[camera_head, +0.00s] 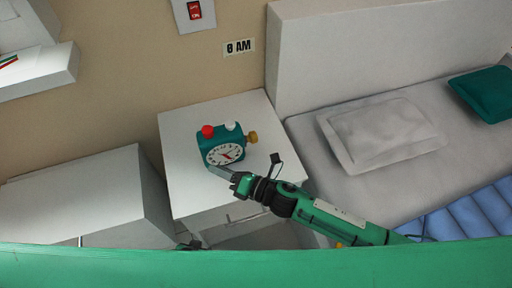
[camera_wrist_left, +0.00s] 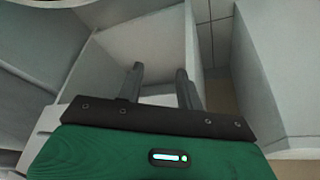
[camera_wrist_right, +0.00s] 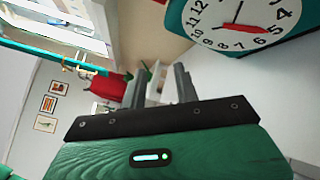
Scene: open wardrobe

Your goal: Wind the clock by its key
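A teal clock (camera_head: 207,150) with a white dial stands on the white nightstand, with a red and a white knob on top. Its brass-coloured key (camera_head: 252,137) sticks out from the right side. My right gripper (camera_head: 222,172) is open and empty in front of the clock, near the lower part of the dial. The right wrist view shows the dial (camera_wrist_right: 240,18) at top right, past the spread fingers (camera_wrist_right: 160,72); the key is not seen there. My left gripper (camera_wrist_left: 160,72) is open and empty, low by the furniture; the clock is not in its view.
The nightstand top (camera_head: 185,190) is clear around the clock. A bed with a grey pillow (camera_head: 380,135) stands to the right, a white cabinet (camera_head: 80,190) to the left. A "8 AM" sign (camera_head: 240,47) and a red switch (camera_head: 194,10) are on the wall.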

